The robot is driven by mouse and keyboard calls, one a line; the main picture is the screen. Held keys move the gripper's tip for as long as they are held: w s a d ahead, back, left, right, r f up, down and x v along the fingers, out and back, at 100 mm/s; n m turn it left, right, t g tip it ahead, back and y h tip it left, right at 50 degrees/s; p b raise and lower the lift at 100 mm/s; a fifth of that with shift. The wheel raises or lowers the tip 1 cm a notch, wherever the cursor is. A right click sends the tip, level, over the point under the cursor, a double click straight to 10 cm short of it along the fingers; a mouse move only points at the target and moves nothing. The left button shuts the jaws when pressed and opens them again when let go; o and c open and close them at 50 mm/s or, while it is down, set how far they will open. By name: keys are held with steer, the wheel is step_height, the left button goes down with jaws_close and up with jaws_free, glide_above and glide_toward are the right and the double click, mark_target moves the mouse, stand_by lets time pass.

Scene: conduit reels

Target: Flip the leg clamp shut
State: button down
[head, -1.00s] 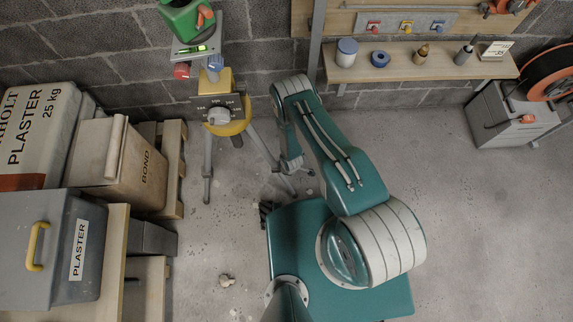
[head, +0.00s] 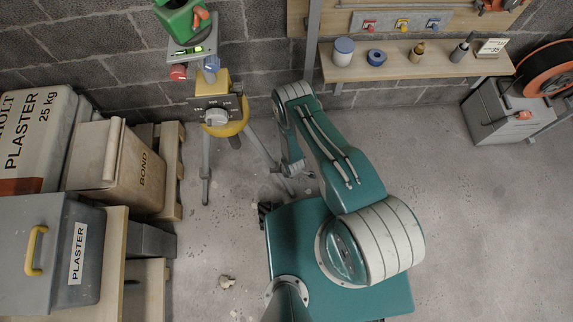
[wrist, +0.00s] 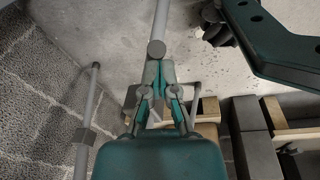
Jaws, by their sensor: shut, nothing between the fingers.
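The yellow-topped tripod (head: 222,112) stands by the block wall in the head view, its grey legs spread on the floor. In the wrist view one grey leg (wrist: 161,22) runs down to a round grey end just beyond my gripper (wrist: 157,68). My gripper is shut and empty, with its fingertips at or very near that leg; I cannot tell if they touch. Another leg (wrist: 93,95) stands to the left with a grey collar (wrist: 84,137) on it. The state of the leg clamp cannot be made out. My arm partly hides the right leg in the head view.
Plaster bags (head: 38,135), a bond box (head: 125,165) and a grey plaster case (head: 50,255) stand on pallets at left. A wooden shelf (head: 390,66) with jars is at the back. An orange-rimmed reel (head: 545,68) stands right. The right floor is clear.

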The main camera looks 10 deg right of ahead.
steer(key=shift+s+d+f, duration=0.1)
steer(key=shift+d+f, duration=0.1)
steer(key=shift+f, duration=0.45)
steer(key=shift+r, duration=0.15)
steer(key=shift+r, duration=0.7)
steer(key=shift+a, duration=0.1)
